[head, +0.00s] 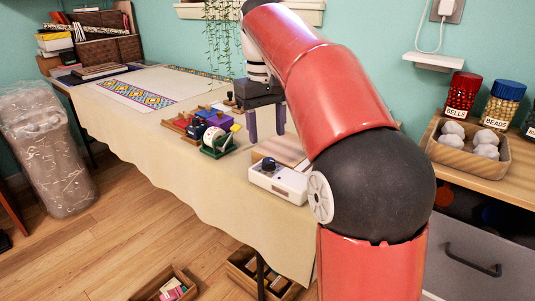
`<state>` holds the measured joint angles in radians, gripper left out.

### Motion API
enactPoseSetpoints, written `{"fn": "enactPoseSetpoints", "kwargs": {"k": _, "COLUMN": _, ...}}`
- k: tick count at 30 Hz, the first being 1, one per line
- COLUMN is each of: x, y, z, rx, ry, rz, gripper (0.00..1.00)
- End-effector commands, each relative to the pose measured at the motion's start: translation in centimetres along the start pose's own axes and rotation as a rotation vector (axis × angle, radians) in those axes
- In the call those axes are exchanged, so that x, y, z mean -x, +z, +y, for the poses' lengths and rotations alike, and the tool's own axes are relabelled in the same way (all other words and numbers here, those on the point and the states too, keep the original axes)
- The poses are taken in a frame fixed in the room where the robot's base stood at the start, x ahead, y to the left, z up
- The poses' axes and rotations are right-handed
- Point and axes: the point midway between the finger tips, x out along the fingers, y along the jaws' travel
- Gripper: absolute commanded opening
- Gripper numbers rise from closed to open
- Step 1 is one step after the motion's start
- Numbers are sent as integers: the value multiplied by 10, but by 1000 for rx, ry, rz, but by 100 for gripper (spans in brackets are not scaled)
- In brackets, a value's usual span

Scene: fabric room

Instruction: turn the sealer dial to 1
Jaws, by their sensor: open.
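A white box-shaped device (280,184), which looks like the sealer, stands near the front edge of the cloth-covered table. My red arm covers the area right of the device.
A pale wooden block (284,147) lies behind the device. The table's (190,187) front left is clear. Jars stand on the right shelf.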

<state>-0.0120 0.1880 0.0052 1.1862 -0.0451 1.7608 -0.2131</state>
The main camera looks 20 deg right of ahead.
Motion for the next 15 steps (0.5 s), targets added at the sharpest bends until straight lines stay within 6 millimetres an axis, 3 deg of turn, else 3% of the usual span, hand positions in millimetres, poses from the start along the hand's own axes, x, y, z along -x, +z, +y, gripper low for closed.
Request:
{"fn": "enactPoseSetpoints", "kwargs": {"k": 9, "x": -52, "y": 1, "z": 0, "rx": -1, "ry": 0, "rz": 0, "gripper": 48}}
{"fn": "enactPoseSetpoints", "kwargs": {"k": 15, "x": -69, "y": 1, "z": 0, "rx": -1, "ry": 0, "rz": 1, "gripper": 48}}
